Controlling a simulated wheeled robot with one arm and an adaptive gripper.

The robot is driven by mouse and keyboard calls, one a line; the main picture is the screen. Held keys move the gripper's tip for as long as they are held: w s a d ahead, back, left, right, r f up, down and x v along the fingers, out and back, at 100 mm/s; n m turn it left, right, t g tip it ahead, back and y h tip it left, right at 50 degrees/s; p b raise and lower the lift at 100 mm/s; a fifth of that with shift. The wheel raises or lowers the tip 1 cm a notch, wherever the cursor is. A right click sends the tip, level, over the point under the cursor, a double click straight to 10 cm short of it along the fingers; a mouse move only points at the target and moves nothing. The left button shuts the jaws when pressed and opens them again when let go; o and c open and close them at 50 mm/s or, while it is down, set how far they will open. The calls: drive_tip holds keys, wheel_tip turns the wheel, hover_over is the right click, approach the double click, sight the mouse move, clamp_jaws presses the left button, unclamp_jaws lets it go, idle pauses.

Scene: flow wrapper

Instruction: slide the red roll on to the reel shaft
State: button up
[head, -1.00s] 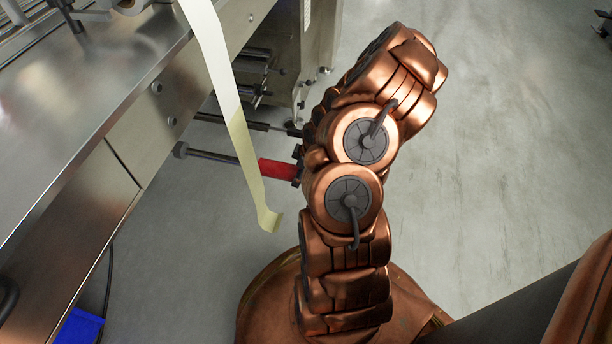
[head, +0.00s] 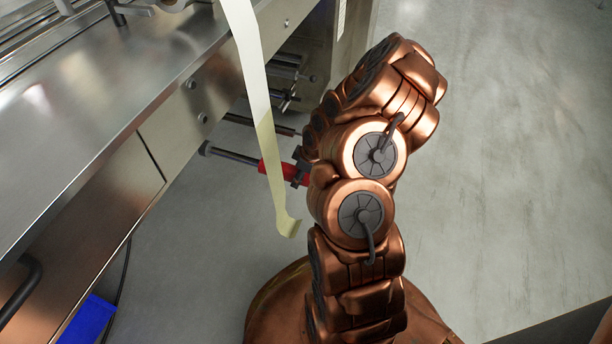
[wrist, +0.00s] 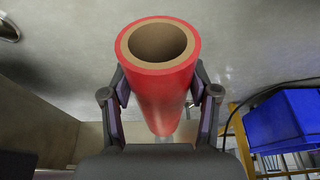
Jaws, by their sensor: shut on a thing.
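The red roll (head: 263,167) is held level in my gripper (head: 301,167), below the machine's edge in the head view. In the wrist view, the roll (wrist: 163,85) stands between the two dark fingers of my gripper (wrist: 158,95), which press on its sides. Its near end faces the camera and shows a brown, hollow core that looks empty. The grey reel shaft (head: 234,155) runs from a round end at the left up to the roll's left end, roughly in line with it. I cannot tell whether the shaft is inside the core.
A pale film strip (head: 265,125) hangs down across the roll in the head view. A second dark bar (head: 258,125) lies just behind the shaft. The steel machine (head: 110,130) fills the left. A blue bin (head: 87,320) is at lower left. Floor on the right is clear.

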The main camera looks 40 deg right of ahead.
sight(244, 157)
drive_tip(key=shift+w+a, duration=0.45)
drive_tip(key=shift+w, duration=0.25)
drive_tip(key=shift+w+a, duration=0.4)
drive_tip(key=shift+w, duration=0.25)
drive_tip(key=shift+w+a+b, duration=0.1)
drive_tip(key=shift+w+a, duration=0.35)
drive_tip(key=shift+w, duration=0.3)
drive_tip(key=shift+w+a+b, duration=0.1)
drive_tip(key=shift+w+a, duration=0.35)
drive_tip(key=shift+w, duration=0.35)
drive_tip(key=shift+w+a+b, duration=0.1)
drive_tip(key=shift+w+a, duration=0.35)
drive_tip(key=shift+w, duration=0.3)
drive_tip(key=shift+w+a+f+b, duration=0.1)
drive_tip(key=shift+w+a+b, duration=0.55)
drive_tip(key=shift+w, duration=0.4)
drive_tip(key=shift+w+a+r+b, duration=0.1)
drive_tip(key=shift+w+a+b, duration=0.55)
drive_tip(key=shift+w, duration=0.35)
drive_tip(key=shift+w+a+f+b, duration=0.1)
drive_tip(key=shift+w+a+b, duration=0.55)
drive_tip(key=shift+w, duration=0.4)
drive_tip(key=shift+w+a+b, duration=0.3)
drive_tip(key=shift+w+b, duration=0.2)
drive_tip(key=shift+w+a+b, duration=0.3)
drive_tip(key=shift+w+b, duration=0.2)
drive_tip(key=shift+w, duration=0.25)
drive_tip(key=shift+w+a+b, duration=0.3)
drive_tip(key=shift+w+a, duration=0.1)
drive_tip(key=shift+w, duration=0.05)
